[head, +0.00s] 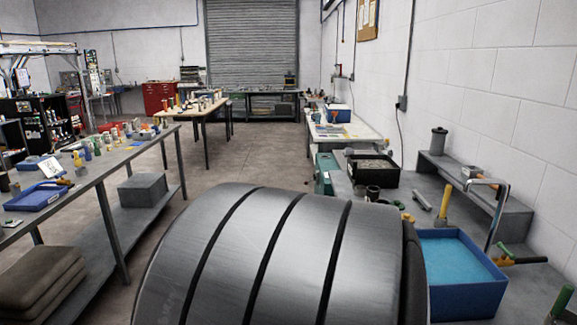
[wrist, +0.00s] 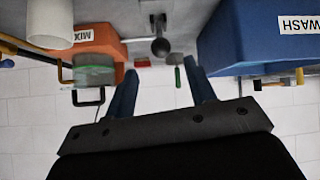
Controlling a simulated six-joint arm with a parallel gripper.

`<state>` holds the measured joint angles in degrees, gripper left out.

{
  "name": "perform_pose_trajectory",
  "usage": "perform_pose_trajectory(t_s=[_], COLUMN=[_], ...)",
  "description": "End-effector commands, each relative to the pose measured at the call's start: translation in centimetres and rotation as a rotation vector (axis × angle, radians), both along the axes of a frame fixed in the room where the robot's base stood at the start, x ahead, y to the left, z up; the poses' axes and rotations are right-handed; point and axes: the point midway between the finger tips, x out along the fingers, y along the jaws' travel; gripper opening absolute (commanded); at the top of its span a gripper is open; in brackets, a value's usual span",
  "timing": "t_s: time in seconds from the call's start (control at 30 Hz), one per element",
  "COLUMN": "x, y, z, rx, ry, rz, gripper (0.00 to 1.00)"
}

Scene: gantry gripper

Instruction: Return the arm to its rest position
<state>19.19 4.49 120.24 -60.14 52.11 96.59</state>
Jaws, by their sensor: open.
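My gripper (wrist: 161,68) shows in the wrist view, with two blue-grey fingers spread apart and nothing between them. The wrist picture is upside down, with the bench surface along its top and the white block wall below. An orange bin (wrist: 92,42) with a MIX label is on the left of the fingers. A blue bin (wrist: 255,40) with a WASH label is on the right. Both look apart from the fingers. My gripper does not show in the head view, where the lower middle is blocked.
In the head view, a blue tub (head: 465,297) with light blue contents stands on the right bench, near a grey raised shelf (head: 468,186). A long table (head: 95,182) with tools is on the left. Bare floor (head: 255,152) lies between. A white cylinder (wrist: 50,22) is in the wrist view.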

Motion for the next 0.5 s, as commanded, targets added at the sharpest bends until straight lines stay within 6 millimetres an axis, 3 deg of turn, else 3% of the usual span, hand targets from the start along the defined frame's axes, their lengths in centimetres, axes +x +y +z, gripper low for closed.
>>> perform_pose_trajectory(t_s=[0.5], x=[0.3], y=[-6.5], z=[-6.0], rx=[0.002], ry=[0.003], rz=[-0.003], gripper=[0.5])
